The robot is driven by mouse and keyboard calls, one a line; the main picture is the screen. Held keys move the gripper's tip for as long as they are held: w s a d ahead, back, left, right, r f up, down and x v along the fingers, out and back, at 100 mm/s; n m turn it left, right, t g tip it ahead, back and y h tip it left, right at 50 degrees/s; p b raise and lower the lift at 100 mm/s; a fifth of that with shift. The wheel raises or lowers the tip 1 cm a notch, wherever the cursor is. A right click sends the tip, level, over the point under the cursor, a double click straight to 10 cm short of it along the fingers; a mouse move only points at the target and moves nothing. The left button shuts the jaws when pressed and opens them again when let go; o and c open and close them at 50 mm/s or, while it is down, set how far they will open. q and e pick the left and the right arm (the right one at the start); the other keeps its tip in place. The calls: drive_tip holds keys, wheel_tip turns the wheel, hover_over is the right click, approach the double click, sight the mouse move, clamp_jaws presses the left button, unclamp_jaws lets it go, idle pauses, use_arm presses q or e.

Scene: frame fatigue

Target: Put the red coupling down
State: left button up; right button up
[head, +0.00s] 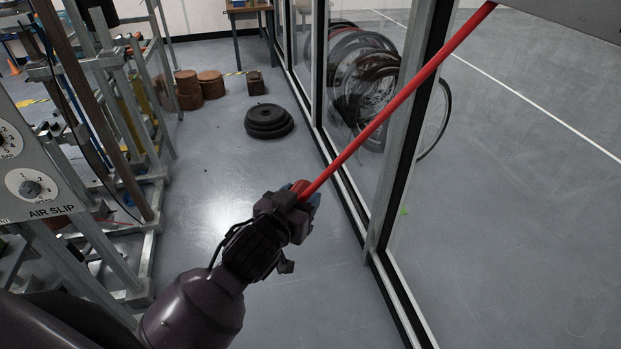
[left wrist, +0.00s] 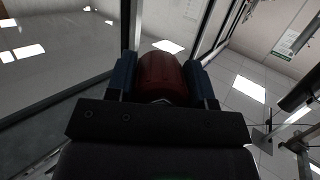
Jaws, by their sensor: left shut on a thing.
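My left gripper (head: 304,198) is in the middle of the head view, raised above the grey floor beside the glass partition. It is shut on the red coupling (head: 299,186), of which only a small rounded part shows between the fingers. In the left wrist view the coupling is a dark red rounded body (left wrist: 162,78) between two blue fingertips. The coupling's lower side is hidden by the gripper. My right gripper is not in view.
A grey panel (head: 28,160) marked "AIR SLIP" with dials stands at the left before a metal frame. A glass partition with dark posts (head: 408,130) is close on the right, wheels (head: 365,75) behind it. Black discs (head: 268,121) lie on the floor; the floor between is clear.

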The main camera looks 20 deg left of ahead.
use_arm(q)
drive_tip(key=s+d+r+m+g+h, duration=0.2)
drive_tip(key=d+r+m+g+h, duration=0.2)
drive_tip(key=d+r+m+h, duration=0.7)
drive_tip(key=w+d+f+m+g+h, duration=0.1)
drive_tip(key=w+d+f+g+h, duration=0.1)
drive_tip(key=w+d+f+g, duration=0.2)
drive_tip(key=shift+w+d+f+g, duration=0.3)
drive_tip(key=shift+w+d+f, duration=0.05)
drive_tip(key=shift+d+f, duration=0.8)
